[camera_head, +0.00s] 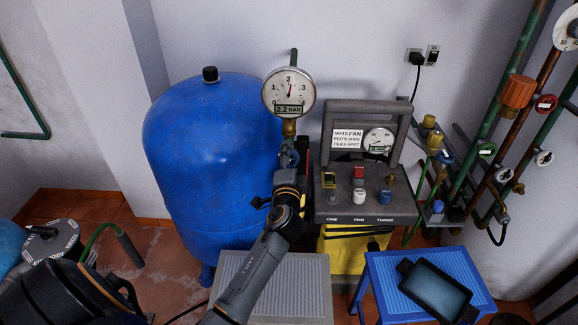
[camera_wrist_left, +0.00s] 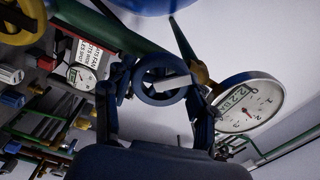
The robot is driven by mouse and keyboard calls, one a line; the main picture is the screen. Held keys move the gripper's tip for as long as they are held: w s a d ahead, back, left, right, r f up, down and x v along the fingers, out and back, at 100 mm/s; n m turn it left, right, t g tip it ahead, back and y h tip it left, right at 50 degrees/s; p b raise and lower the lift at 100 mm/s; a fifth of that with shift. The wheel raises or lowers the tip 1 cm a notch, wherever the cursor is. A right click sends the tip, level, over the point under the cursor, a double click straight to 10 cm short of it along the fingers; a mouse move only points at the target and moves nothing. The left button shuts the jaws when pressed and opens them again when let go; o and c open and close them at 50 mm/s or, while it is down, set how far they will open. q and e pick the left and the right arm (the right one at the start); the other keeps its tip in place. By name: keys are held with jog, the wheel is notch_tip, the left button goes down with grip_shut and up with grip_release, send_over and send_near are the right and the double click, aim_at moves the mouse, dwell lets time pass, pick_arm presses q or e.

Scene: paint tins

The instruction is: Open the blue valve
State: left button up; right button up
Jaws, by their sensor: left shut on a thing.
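The blue valve (camera_wrist_left: 160,80) is a round handwheel with a pale bar across its middle, seen close up in the wrist view. My left gripper (camera_wrist_left: 156,100) has its dark fingers on either side of the wheel and is shut on it. In the head view my left gripper (camera_head: 287,168) reaches up from below to the pipe under the pressure gauge and hides most of the valve. The round gauge (camera_head: 289,92) above reads about 2.2 bar, and it also shows in the wrist view (camera_wrist_left: 247,103). My right gripper is not in view.
A large blue tank (camera_head: 205,150) stands left of the gripper. A grey control box (camera_head: 365,206) with knobs and a handle stands close on the right. Pipes with several valves run along the right wall. A blue stool (camera_head: 385,285) stands in front.

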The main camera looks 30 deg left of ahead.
aim_at(289, 118)
pick_arm(q)
jog(key=n+b, duration=0.2)
jog(key=n, duration=0.2)
jog(key=shift+f+n, duration=0.15)
jog(key=shift+n, duration=0.15)
jog(key=shift+n+b, duration=0.9)
jog(key=shift+n, duration=1)
jog(key=o, duration=1.2)
jog(key=shift+r, duration=0.35)
notch_tip(289, 118, up, 10)
jog(key=shift+f, duration=0.15)
jog(key=shift+f, duration=0.15)
